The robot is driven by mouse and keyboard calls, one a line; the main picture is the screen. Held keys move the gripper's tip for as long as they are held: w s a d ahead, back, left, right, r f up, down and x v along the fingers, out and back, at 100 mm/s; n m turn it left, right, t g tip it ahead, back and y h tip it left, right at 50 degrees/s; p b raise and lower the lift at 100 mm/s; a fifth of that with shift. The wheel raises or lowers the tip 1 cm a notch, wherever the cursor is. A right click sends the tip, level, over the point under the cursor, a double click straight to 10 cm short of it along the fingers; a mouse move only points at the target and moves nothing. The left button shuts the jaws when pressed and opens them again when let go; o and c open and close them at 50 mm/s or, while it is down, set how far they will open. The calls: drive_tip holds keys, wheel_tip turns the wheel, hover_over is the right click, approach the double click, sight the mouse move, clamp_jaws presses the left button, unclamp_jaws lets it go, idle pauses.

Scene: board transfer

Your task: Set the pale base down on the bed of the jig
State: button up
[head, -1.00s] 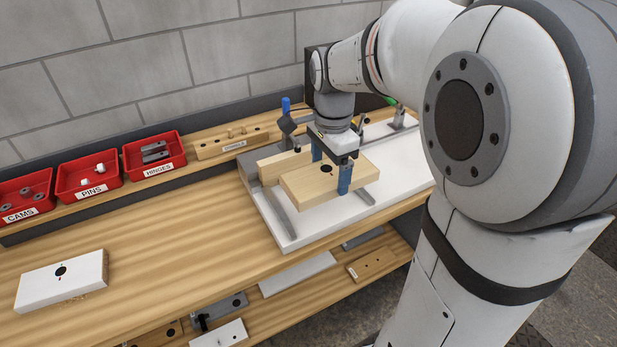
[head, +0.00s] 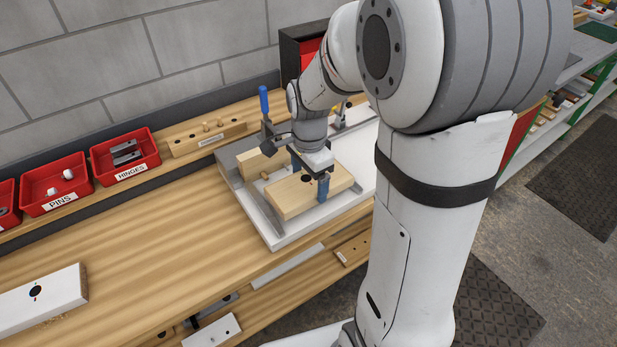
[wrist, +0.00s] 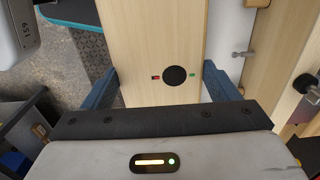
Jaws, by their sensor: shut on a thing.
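The pale base (head: 292,198) is a light wooden block with a dark round hole in its top. It also shows in the wrist view (wrist: 150,40), with small red and green marks beside the hole. My gripper (wrist: 160,88) is shut on the base, with a blue finger on each side edge. In the head view, my gripper (head: 309,180) is over the jig's white bed (head: 280,238), and the base looks about level, low above it or on it. I cannot tell whether they touch.
A wooden block (head: 262,160) stands behind the base on the jig, near a blue-handled clamp (head: 264,103). Red bins of pins (head: 55,187) and hinges (head: 125,157) are at the left rear. A white block (head: 45,297) lies front left. The bench between is clear.

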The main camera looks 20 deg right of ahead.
sight(309, 183)
drive_tip(key=shift+f+b, duration=0.45)
drive_tip(key=shift+f, duration=0.15)
drive_tip(key=o, duration=1.1)
wheel_tip(309, 183, up, 12)
drive_tip(key=p, duration=0.1)
drive_tip(key=s+f+n+t, duration=0.2)
drive_tip(key=s+n, duration=1.2)
drive_tip(key=shift+t, duration=0.4)
drive_tip(key=shift+s+d, duration=0.1)
